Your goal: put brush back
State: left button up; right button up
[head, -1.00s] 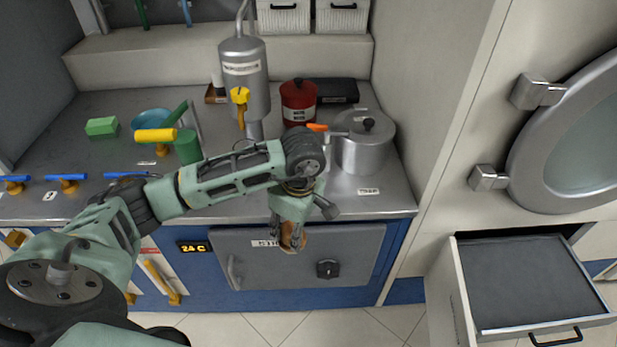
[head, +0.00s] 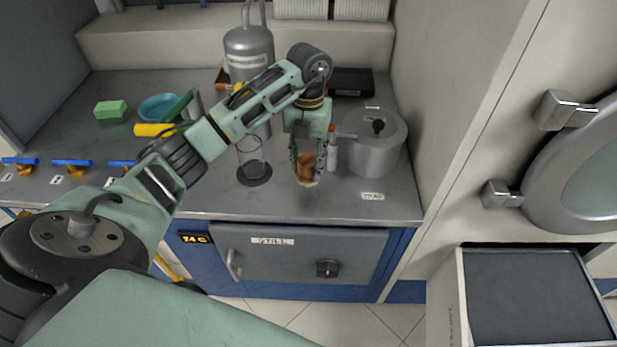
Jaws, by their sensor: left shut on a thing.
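My left gripper (head: 307,172) points down over the front part of the grey counter. It is shut on the brush (head: 306,169), a brown wooden piece with a paler lower edge. The fingers stand on either side of the brush and partly cover it. The brush is close above the counter or touching it; I cannot tell which. My right gripper is not in view.
A glass cylinder (head: 252,158) stands left of the brush. A small bottle (head: 332,150) and a lidded metal pot (head: 373,145) stand right. A steel tank (head: 248,48) is behind. An open drawer (head: 462,300) juts out at lower right. Counter front (head: 225,204) is clear.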

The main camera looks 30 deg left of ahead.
aim_at(307, 176)
pick_arm(q)
notch_tip(307, 176, down, 2)
jog(key=shift+f, duration=0.25)
notch_tip(307, 176, down, 3)
jog(key=shift+f+p, duration=0.1)
jog(key=shift+p, duration=0.3)
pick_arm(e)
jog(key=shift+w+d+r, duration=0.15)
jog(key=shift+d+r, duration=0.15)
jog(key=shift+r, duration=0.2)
pick_arm(q)
jog(key=shift+f, duration=0.15)
jog(key=o, duration=1.1)
jog(key=shift+o, duration=0.2)
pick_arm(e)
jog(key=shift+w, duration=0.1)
